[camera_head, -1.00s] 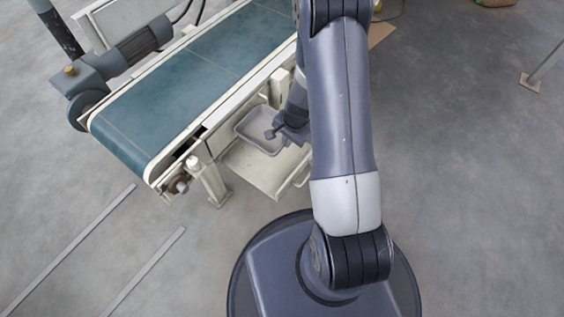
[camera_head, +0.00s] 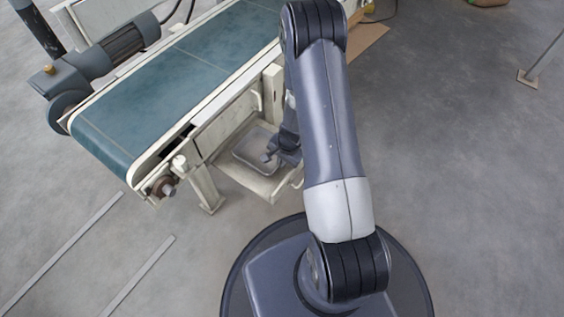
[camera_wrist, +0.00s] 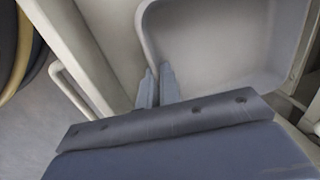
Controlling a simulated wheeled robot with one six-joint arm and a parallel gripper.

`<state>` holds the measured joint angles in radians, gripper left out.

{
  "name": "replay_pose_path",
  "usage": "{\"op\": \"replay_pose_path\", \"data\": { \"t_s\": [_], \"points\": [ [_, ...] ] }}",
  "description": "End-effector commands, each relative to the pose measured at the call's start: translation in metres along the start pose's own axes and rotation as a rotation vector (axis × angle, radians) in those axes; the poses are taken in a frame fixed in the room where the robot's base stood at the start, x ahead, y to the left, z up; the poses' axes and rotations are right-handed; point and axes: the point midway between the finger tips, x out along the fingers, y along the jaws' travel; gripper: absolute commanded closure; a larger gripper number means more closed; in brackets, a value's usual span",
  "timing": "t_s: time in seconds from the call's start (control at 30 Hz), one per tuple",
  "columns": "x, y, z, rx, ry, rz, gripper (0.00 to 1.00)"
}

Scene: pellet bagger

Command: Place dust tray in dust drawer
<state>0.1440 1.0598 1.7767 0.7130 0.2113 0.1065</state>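The dust tray (camera_head: 254,148) is a shallow grey tray with rounded corners, under the conveyor. It sits low, within the outline of the pulled-out cream dust drawer (camera_head: 262,185); I cannot tell whether it touches the drawer floor. My gripper (camera_head: 268,156) is at the tray's near right side. In the wrist view the fingers (camera_wrist: 157,70) are close together on the tray's rim, and the tray (camera_wrist: 215,50) fills the upper right. The drawer (camera_wrist: 115,60) shows beside it. My arm hides the drawer's right part.
The conveyor with its green belt (camera_head: 185,75) overhangs the drawer on the left, with a support leg (camera_head: 206,188) beside it. The drawer's handle (camera_wrist: 75,90) stands close to my gripper. Open floor (camera_head: 460,170) lies to the right.

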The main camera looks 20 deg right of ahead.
Motion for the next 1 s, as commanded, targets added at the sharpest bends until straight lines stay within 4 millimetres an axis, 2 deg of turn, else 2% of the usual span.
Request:
{"op": "replay_pose_path", "data": {
  "t_s": [0.27,0.3,0.53,0.87,1.0],
  "points": [
    [0.004,0.001,0.000,0.000,0.000,-0.001,1.00],
    [0.002,0.000,0.000,0.000,0.000,0.000,0.93],
    [0.002,0.000,0.000,0.000,0.000,0.000,0.74],
    [-0.003,-0.001,0.000,0.000,0.000,0.000,0.74],
    [-0.025,-0.002,-0.001,-0.001,0.001,-0.002,0.74]
  ]
}}
